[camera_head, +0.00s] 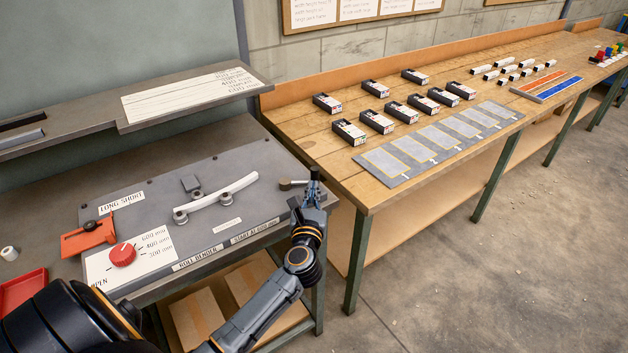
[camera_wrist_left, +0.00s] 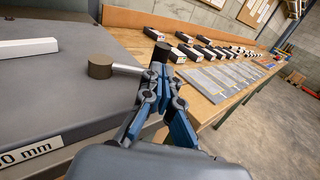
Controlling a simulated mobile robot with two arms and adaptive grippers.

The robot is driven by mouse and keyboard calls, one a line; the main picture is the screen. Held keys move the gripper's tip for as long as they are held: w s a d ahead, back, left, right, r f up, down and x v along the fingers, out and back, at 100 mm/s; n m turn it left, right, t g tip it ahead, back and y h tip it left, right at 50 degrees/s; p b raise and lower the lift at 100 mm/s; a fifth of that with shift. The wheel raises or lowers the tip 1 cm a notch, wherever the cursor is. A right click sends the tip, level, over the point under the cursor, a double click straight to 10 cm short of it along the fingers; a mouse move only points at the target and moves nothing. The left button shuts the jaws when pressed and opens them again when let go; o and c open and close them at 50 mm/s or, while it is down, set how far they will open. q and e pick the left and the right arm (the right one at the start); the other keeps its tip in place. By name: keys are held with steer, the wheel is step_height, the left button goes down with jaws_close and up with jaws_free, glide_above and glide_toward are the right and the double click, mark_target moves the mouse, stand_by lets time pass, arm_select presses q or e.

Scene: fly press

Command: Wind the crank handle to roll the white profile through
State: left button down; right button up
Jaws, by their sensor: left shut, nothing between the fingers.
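The white profile (camera_head: 222,196) lies across the rollers (camera_head: 181,216) of the grey roll bender and looks slightly curved. Its end shows at the left of the left wrist view (camera_wrist_left: 28,47). The crank handle (camera_head: 290,184) is at the bender's right end; a dark hub (camera_wrist_left: 100,66), a metal arm and an upright dark knob (camera_wrist_left: 160,52) show in the left wrist view. My left gripper (camera_head: 314,178) is at the knob end, shut with nothing between its fingers. The fingertips overlap the knob in view; I cannot tell whether they touch it. My right gripper is not in view.
A red dial (camera_head: 123,254) and an orange slide (camera_head: 88,237) sit on the bender's left. A red tray (camera_head: 22,290) is at far left. The wooden bench (camera_head: 330,160) stands close right of the crank, with several black boxes and grey mats. Floor at right is clear.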

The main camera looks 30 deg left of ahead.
mark_target(315, 176)
arm_select(q)
steer(key=shift+x, duration=1.05)
steer(key=shift+w+a, duration=0.15)
steer(key=shift+w, duration=0.15)
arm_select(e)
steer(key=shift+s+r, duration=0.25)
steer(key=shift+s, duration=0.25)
arm_select(q)
steer(key=shift+w+a+f+n+g+y+b, duration=0.1)
steer(key=shift+w+a+n+g+y+b, duration=0.15)
steer(key=shift+w+n+g+y+b, duration=0.45)
steer(key=shift+w, duration=0.1)
steer(key=shift+r+y, duration=0.25)
steer(key=shift+y, duration=0.05)
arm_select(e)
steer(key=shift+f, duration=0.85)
arm_select(q)
steer(key=shift+a, duration=0.1)
